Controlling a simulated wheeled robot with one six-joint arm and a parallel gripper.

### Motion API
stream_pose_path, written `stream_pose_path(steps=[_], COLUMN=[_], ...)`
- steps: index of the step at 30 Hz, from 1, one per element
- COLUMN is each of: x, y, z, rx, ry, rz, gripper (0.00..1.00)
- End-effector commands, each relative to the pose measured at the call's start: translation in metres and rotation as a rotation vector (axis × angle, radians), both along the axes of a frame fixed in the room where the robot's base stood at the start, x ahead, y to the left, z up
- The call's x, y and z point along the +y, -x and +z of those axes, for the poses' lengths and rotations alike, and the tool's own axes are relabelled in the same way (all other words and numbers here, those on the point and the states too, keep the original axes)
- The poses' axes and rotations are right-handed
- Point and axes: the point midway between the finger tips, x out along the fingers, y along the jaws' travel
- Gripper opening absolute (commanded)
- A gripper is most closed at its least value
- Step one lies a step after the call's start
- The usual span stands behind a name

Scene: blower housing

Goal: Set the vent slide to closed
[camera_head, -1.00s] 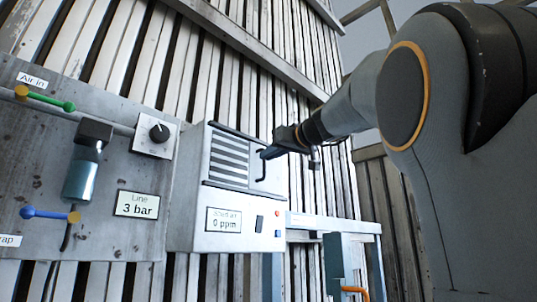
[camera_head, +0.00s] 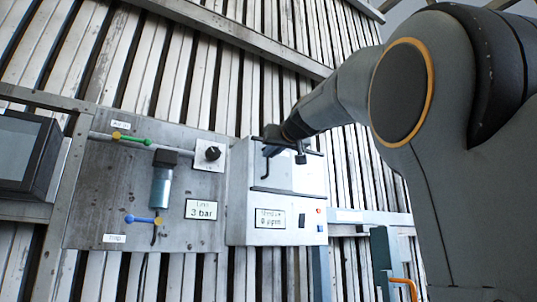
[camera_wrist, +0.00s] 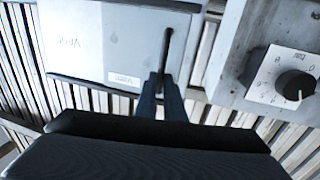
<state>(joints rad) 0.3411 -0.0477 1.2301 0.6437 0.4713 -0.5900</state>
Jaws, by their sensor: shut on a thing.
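The vent slide is a plain pale panel (camera_head: 296,176) between dark upper and lower rails on the front of a white box (camera_head: 238,220). No slats show in its opening now. In the wrist view the slide's panel (camera_wrist: 110,40) carries upside-down lettering, and its upright black handle (camera_wrist: 168,45) stands near the right end. My gripper (camera_wrist: 160,88) is shut on the handle. In the head view my gripper (camera_head: 270,150) is at the left part of the box, and its grip there is too small to make out.
Left of the box is a grey panel (camera_head: 110,190) with a knob (camera_head: 212,153), a green lever (camera_head: 132,140), a blue lever (camera_head: 140,219), a cylinder (camera_head: 160,188) and a "3 bar" display (camera_head: 201,210). A dark screen (camera_head: 22,150) is at far left.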

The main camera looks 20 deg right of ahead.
Motion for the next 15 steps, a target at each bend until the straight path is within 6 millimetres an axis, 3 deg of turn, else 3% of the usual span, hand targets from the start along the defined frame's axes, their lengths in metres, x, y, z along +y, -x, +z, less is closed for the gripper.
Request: stream_pose_path(steps=[9, 10, 12, 15], x=[0.0027, 0.0028, 0.0025, 0.0006], y=[0.0001, 0.0000, 0.0000, 0.0003], z=[-0.0005, -0.0005, -0.0006, -0.0006], rx=[0.002, 0.002, 0.003, 0.002], ry=[-0.002, -0.002, -0.002, -0.002], rz=[0.004, 0.005, 0.004, 0.001], gripper=[0.00, 0.12, 0.24, 0.28])
